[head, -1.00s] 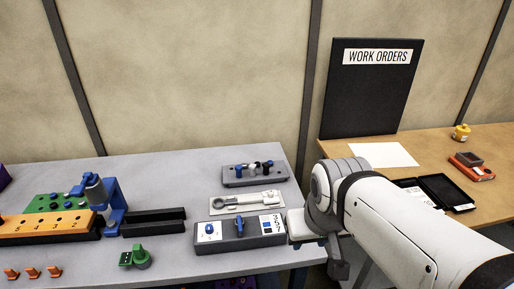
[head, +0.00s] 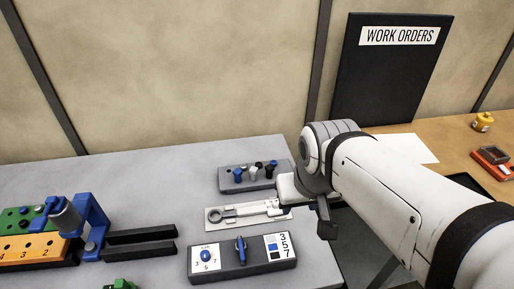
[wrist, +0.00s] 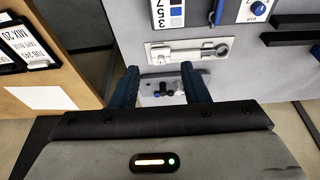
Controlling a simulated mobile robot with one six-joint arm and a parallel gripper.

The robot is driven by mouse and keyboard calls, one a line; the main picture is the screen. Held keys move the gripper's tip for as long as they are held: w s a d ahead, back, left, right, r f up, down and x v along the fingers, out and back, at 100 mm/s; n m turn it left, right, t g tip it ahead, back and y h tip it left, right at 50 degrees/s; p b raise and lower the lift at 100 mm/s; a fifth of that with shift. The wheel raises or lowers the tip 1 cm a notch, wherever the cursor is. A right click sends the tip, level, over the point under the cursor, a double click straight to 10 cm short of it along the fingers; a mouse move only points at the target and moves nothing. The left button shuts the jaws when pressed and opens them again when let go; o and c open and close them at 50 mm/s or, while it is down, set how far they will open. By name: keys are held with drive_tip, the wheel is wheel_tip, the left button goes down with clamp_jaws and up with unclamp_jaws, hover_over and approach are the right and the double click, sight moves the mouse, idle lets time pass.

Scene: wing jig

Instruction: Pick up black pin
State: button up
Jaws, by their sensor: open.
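A dark pin holder (head: 236,187) stands at the table's back right edge. It carries small upright pins: a blue one (head: 238,174), a grey one (head: 254,173) and dark ones towards the right and back. A black pin (head: 272,166) seems to be at its right end, but it is small and partly unclear. In the wrist view the holder (wrist: 148,88) shows between the fingers of my gripper (wrist: 160,72), with dark and blue pins in it. My gripper is open and empty, apart from the pins. In the head view its fingertips are hard to make out.
A wrench on a light plate (head: 222,223) lies in front of the holder. A grey box with a blue lever and numbers (head: 222,268) stands nearer. Black rails (head: 140,236) and a blue clamp jig (head: 92,215) are at left. A wooden table with a work orders board (head: 385,80) is at right.

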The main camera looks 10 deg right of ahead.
drive_tip(key=shift+o, duration=0.7)
drive_tip(key=shift+w, duration=0.35)
drive_tip(key=m+g+b, duration=0.3)
drive_tip(key=m+b, duration=0.3)
drive_tip(key=m, duration=0.7)
hover_over(269, 167)
drive_tip(key=f, duration=1.4)
drive_tip(key=shift+w+d+f, duration=0.1)
drive_tip(key=shift+w+f, duration=0.2)
drive_tip(key=shift+f, duration=0.1)
drive_tip(key=shift+w+f+p, duration=0.1)
drive_tip(key=shift+f+p, duration=0.2)
drive_tip(key=shift+f, duration=0.05)
drive_tip(key=f, duration=0.2)
drive_tip(key=f+p, duration=0.1)
drive_tip(key=f, duration=0.4)
drive_tip(key=shift+s+f, duration=0.15)
drive_tip(key=shift+s, duration=0.2)
drive_tip(key=shift+c, duration=0.6)
